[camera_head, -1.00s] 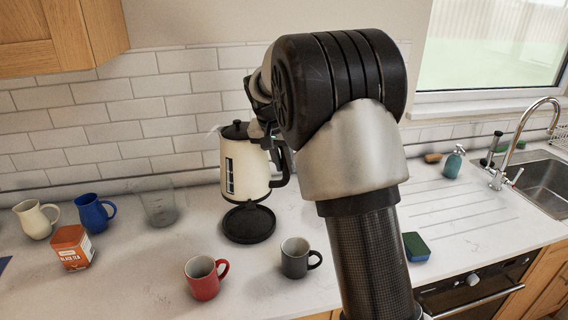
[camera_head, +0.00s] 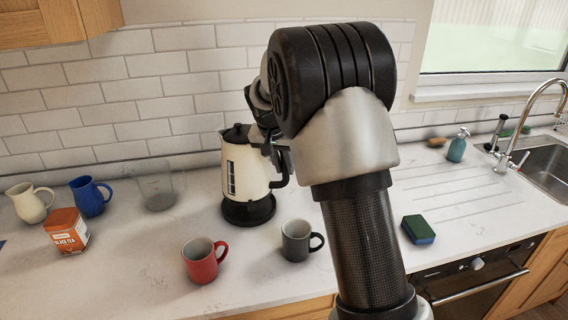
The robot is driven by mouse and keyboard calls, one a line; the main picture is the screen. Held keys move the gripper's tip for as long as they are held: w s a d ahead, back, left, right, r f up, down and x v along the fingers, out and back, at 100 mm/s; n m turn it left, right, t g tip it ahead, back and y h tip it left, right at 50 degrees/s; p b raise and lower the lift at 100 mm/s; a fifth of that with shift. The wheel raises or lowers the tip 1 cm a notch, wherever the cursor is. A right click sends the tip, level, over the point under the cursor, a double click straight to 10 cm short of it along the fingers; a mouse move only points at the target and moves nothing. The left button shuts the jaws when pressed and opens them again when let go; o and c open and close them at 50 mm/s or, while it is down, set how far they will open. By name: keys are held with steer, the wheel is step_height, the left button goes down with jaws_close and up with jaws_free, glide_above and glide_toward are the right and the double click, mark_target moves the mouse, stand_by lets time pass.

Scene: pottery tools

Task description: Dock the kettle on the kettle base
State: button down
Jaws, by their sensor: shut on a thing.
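The cream kettle (camera_head: 247,173), with a black lid and black handle, is upright directly over the round black kettle base (camera_head: 240,218). The kettle's bottom overlaps the base in the picture, and I cannot tell whether it is fully seated or just above. The base stands on the white counter near the back wall. My gripper (camera_head: 271,142) is at the upper right of the kettle, by the top of the handle, shut on the kettle. My arm hides most of the gripper and its fingers.
A red mug (camera_head: 203,261) and a grey mug (camera_head: 299,241) stand in front of the base. A glass beaker (camera_head: 157,191), blue mug (camera_head: 90,197), cream jug (camera_head: 30,203) and tea box (camera_head: 67,231) are at left. A sponge (camera_head: 418,229) lies right of my arm.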

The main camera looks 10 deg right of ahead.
mark_target(284, 183)
steer(key=shift+w+f+b, duration=0.1)
steer(key=shift+f+b, duration=1.25)
steer(key=shift+f, duration=0.85)
steer(key=shift+f+b, duration=0.6)
steer(key=c, duration=1.9)
jaws_free()
steer(key=shift+s+f, duration=0.25)
steer(key=p+v, duration=0.4)
steer(key=v, duration=0.7)
steer(key=shift+p, duration=0.35)
steer(key=shift+r, duration=0.15)
